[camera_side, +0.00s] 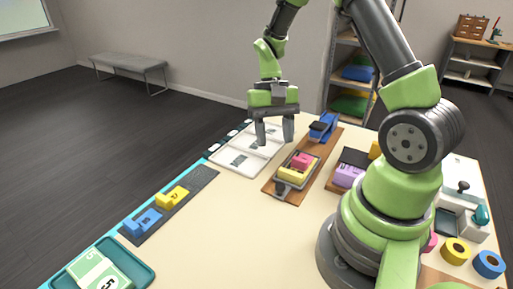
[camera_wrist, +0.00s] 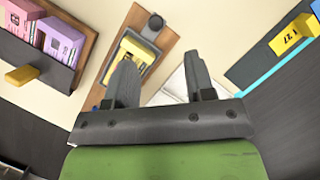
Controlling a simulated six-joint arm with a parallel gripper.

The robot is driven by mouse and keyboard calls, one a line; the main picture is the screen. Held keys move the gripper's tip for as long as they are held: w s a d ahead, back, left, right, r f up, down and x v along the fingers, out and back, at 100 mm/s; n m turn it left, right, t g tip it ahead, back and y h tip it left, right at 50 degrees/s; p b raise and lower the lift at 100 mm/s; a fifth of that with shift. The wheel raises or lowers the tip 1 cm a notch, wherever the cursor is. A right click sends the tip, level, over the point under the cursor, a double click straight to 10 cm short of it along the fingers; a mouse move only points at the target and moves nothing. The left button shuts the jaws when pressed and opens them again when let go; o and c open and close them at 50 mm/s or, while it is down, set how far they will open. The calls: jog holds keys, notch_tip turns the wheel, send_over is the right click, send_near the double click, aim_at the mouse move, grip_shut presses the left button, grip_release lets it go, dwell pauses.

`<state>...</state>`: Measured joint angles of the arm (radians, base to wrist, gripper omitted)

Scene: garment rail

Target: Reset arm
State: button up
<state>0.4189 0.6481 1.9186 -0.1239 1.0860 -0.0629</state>
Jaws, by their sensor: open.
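My gripper (camera_side: 274,130) is open and empty in the side view, held above the table (camera_side: 235,222) near the white tray (camera_side: 228,161). Its two fingers point down and stand apart. In the wrist view, my gripper (camera_wrist: 158,80) shows both fingers spread, with nothing between them. A wooden board (camera_side: 283,193) with a grey holder carrying yellow and pink pieces (camera_side: 299,167) lies to the right of the gripper in the side view. The same board (camera_wrist: 169,22) shows behind the left finger in the wrist view.
A blue device (camera_side: 322,127) stands at the board's far end. Blue (camera_side: 143,221) and yellow (camera_side: 173,196) blocks sit on a dark strip at left. A teal tray (camera_side: 143,270) holds green-white notes (camera_side: 98,274). Purple blocks (camera_side: 348,176) and tape rolls (camera_side: 456,251) stand at right. The table's front middle is clear.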

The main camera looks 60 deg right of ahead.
jog(key=s+a+r+n+t+h, duration=0.2)
jog(key=a+r+t, duration=0.35)
jog(key=r, duration=0.65)
jog(key=s+a+r+n+t+y, duration=0.1)
jog(key=s+a+r+n+t, duration=0.1)
jog(key=s+a+r+t, duration=0.2)
jog(key=s+a+r, duration=0.1)
jog(key=s+r, duration=0.1)
jog(key=s, duration=0.1)
jog(key=shift+s+a+n+t, duration=0.2)
jog(key=shift+n+t, duration=0.15)
jog(key=shift+n, duration=0.05)
